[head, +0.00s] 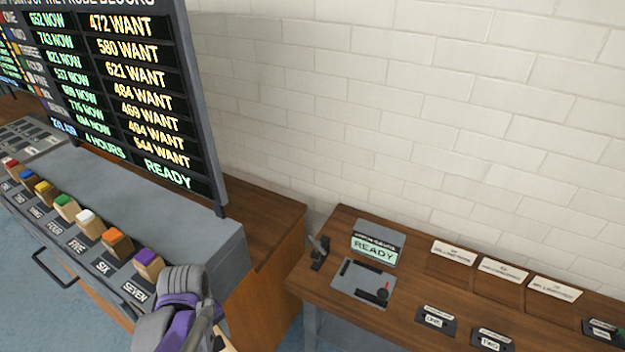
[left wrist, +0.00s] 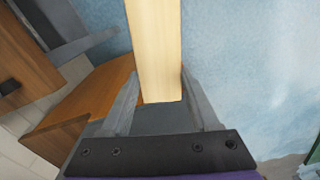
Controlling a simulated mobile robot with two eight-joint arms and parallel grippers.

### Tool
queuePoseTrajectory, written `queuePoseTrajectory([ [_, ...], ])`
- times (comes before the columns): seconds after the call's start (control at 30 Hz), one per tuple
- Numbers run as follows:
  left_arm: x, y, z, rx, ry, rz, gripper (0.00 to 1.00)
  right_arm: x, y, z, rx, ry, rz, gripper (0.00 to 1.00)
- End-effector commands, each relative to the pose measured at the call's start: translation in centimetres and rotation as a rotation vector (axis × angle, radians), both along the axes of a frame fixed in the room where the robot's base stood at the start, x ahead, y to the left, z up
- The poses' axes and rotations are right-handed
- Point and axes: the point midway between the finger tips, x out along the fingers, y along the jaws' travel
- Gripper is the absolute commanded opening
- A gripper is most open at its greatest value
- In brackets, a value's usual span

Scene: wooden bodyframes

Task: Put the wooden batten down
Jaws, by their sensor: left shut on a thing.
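The wooden batten (left wrist: 156,45) is a pale, straight piece of wood. In the left wrist view it runs from the top edge down between the fingers of my left gripper (left wrist: 159,88), which is shut on it. Its far end is out of the picture. In the head view my left arm shows grey and purple at the bottom, in front of the console's right end. It hides its own fingers, and only a small pale bit of wood (head: 228,346) shows beside it. My right gripper is in neither view.
A grey console (head: 150,195) carries a row of wooden blocks with coloured tops, beneath a lit board (head: 110,80). A wooden bench (head: 400,310) on the right holds a READY display (head: 374,248), a grey plate fixture (head: 360,283), white cards and labelled holders. A gap separates console and bench.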

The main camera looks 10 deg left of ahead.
Motion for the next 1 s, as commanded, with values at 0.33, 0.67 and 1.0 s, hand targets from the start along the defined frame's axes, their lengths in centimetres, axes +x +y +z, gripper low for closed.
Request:
queuePoseTrajectory([
  [0.33,11.4,-4.1,-3.4,-0.003,0.000,-0.540,0.01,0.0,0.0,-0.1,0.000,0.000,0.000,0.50],
  [0.67,17.5,-8.4,-7.4,-0.003,0.000,-0.898,0.01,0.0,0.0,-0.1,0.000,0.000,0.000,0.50],
  [1.0,18.1,-9.0,-7.9,-0.003,0.000,-0.940,0.01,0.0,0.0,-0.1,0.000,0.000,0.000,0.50],
])
